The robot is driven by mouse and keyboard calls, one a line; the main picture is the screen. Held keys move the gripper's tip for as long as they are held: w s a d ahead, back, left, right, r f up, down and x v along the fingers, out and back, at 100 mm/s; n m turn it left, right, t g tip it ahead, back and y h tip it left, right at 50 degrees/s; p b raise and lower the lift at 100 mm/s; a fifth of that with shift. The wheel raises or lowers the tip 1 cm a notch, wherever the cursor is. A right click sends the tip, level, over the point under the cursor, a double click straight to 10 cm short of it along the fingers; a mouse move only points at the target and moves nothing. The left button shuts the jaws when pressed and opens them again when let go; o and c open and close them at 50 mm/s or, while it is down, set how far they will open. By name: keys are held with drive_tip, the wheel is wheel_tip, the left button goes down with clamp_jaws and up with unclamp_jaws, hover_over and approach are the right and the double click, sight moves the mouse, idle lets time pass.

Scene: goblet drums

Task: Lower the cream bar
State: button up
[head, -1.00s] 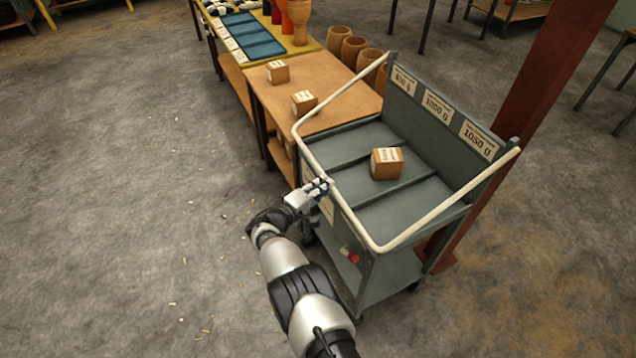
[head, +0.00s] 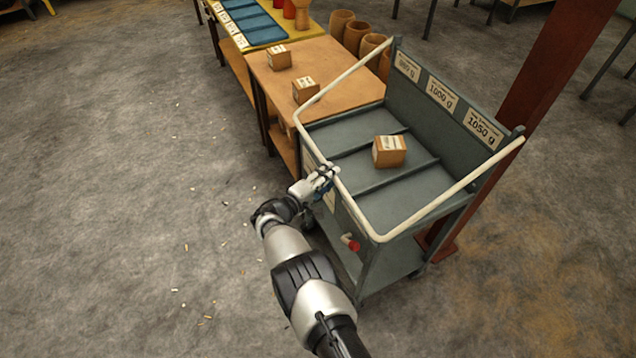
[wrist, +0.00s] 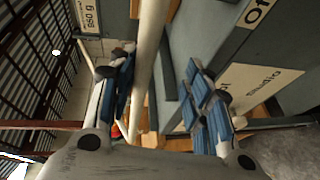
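The cream bar (head: 450,191) is a bent tube around the open sides of a grey cart (head: 398,205), raised above its deck. My gripper (head: 325,177) is at the bar's front-left stretch, on the outer side of the cart. In the wrist view, the bar (wrist: 150,60) runs between the two blue-padded fingers of my gripper (wrist: 165,100), nearer the left finger. The fingers are apart, with a gap on the right side of the bar. Whether a finger touches the bar cannot be told.
A labelled wooden box (head: 389,151) sits in the cart's middle section. A red knob (head: 350,243) is on the cart's near side. A wooden table (head: 325,70) with boxes stands behind it. A rust-brown post (head: 545,90) rises at right. The floor at left is free.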

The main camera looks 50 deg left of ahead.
drive_tip(key=s+d+r, duration=0.1)
drive_tip(key=s+r, duration=0.1)
drive_tip(key=s, duration=0.9)
drive_tip(key=shift+s+d, duration=0.15)
drive_tip(key=shift+s, duration=0.15)
drive_tip(key=shift+w+r, duration=0.1)
